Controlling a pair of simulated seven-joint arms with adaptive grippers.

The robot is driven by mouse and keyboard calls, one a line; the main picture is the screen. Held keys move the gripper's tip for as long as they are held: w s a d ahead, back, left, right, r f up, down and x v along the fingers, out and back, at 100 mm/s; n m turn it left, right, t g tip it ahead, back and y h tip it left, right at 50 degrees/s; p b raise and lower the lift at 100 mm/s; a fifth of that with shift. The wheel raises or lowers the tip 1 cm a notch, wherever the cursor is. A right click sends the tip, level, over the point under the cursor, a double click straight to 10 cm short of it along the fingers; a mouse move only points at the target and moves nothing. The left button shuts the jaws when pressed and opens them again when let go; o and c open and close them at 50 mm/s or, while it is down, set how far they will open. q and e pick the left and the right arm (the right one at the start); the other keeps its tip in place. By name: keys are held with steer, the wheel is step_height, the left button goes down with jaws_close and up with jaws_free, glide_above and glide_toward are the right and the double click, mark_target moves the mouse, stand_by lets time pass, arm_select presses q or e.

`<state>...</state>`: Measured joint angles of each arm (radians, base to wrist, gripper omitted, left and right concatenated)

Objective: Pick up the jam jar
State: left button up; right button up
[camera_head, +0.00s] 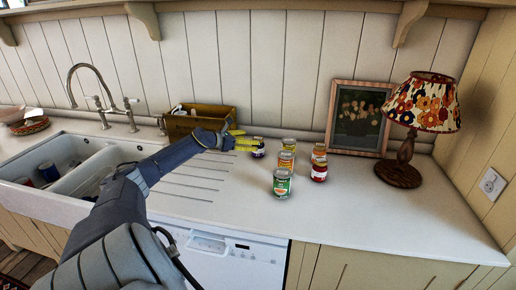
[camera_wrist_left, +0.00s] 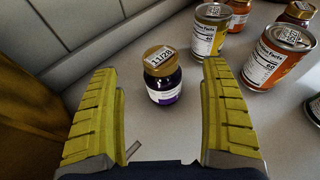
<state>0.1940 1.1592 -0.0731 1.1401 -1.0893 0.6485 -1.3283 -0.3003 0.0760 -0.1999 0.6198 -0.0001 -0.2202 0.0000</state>
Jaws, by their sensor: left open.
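A small dark jam jar (camera_wrist_left: 163,84) with a gold lid and a purple-edged label stands upright on the counter. It also shows in the head view (camera_head: 258,152), just right of my left gripper's fingertips. My left gripper (camera_wrist_left: 160,100) is open, with one yellow finger on each side of the jar's near end and gaps on both sides. In the head view my left gripper (camera_head: 246,143) reaches in low over the counter. A second jar (camera_head: 319,172), with a red body and pale label, stands to the right among the cans. My right gripper is not in view.
Several cans stand right of the jar, including a green one (camera_head: 282,184) and an orange one (camera_head: 286,160). A wooden box (camera_head: 190,124) is behind my left arm. A picture frame (camera_head: 358,118) and lamp (camera_head: 404,160) stand right. The sink (camera_head: 60,205) is left. The front right counter is clear.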

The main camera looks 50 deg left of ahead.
mark_target(258, 139)
arm_select(q)
steer(key=shift+x, duration=2.6)
steer(key=shift+d, duration=0.1)
steer(key=c, duration=1.7)
